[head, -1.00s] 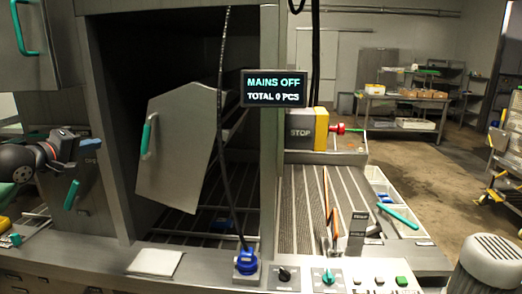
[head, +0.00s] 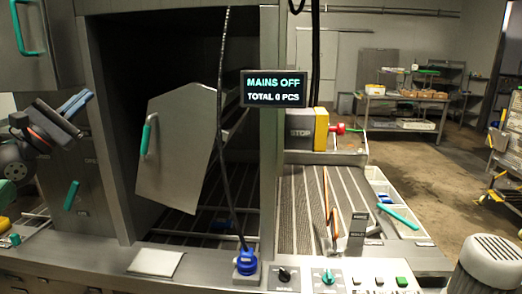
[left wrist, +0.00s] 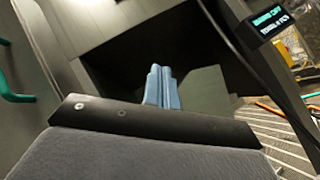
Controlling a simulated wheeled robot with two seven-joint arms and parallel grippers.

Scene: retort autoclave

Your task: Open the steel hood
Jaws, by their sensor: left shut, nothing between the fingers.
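A grey steel panel (head: 180,150) with a green handle (head: 147,136) hangs tilted in the dark opening of the machine; it looks like the steel hood, though I cannot be sure. Part of it shows behind my fingers in the left wrist view (left wrist: 205,92). My left gripper (head: 78,101) is at the left of the opening, left of and above the panel's handle, apart from it. Its blue fingers are shut together and empty, as the left wrist view also shows (left wrist: 162,84). My right gripper is not in view.
Another panel with a green handle (head: 22,28) is at upper left, and a lower green handle (head: 72,195) sits below my gripper. A display (head: 273,89) reads "MAINS OFF". A black cable (head: 220,140) hangs before the opening, down to a blue plug (head: 246,262).

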